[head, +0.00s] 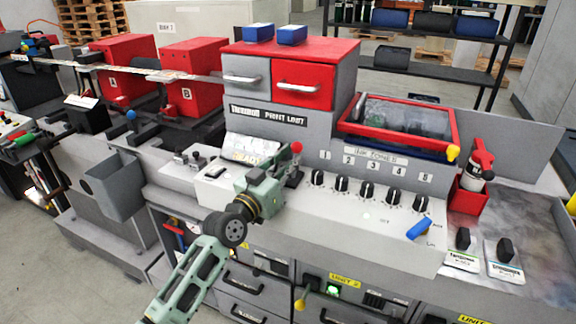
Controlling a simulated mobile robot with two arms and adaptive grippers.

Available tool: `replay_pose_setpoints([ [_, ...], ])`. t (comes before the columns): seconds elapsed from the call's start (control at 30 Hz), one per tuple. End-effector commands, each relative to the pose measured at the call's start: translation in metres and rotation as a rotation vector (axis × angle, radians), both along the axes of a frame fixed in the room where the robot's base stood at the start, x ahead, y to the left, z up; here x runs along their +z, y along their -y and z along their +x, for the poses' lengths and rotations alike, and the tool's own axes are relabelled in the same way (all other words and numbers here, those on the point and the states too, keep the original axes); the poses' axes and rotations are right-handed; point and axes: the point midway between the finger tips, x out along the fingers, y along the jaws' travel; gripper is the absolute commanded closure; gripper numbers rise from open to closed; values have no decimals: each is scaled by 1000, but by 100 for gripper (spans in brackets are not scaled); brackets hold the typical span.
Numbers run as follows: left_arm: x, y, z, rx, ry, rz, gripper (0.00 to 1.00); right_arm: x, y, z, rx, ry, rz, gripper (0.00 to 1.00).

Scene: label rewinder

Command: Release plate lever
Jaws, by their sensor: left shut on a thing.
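A lever with a red ball knob (296,147) stands on the sloped grey front of the print unit, left of the row of black dials. My left gripper (282,184) reaches it from the lower left and is shut on it just below the knob. The gripper body hides the lower shaft and part of the mount, so the exact contact is hard to see. My right gripper is out of view.
Black dials (341,184) line the panel to the right, with a blue lever (419,228) beyond them. A red-framed clear cover (400,122) stands behind. Red units A (126,62) and B (190,75) and a grey bin (115,186) are at left. Drawers (240,281) lie below.

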Motion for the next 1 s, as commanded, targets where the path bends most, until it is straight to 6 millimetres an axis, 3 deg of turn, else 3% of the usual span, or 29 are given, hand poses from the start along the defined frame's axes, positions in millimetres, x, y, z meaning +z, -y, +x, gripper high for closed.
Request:
replay_pose_setpoints([
  [0.23, -3, 5, -2, -9, -5, 5, 65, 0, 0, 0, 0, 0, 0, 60],
  [0.63, -3, 0, -6, -5, -3, 2, 65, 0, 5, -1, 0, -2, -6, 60],
  [0.77, -6, -9, -22, -4, -3, 2, 65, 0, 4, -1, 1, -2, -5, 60],
  [1.0, -12, -32, -67, -5, -5, 6, 65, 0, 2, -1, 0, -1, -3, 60],
])
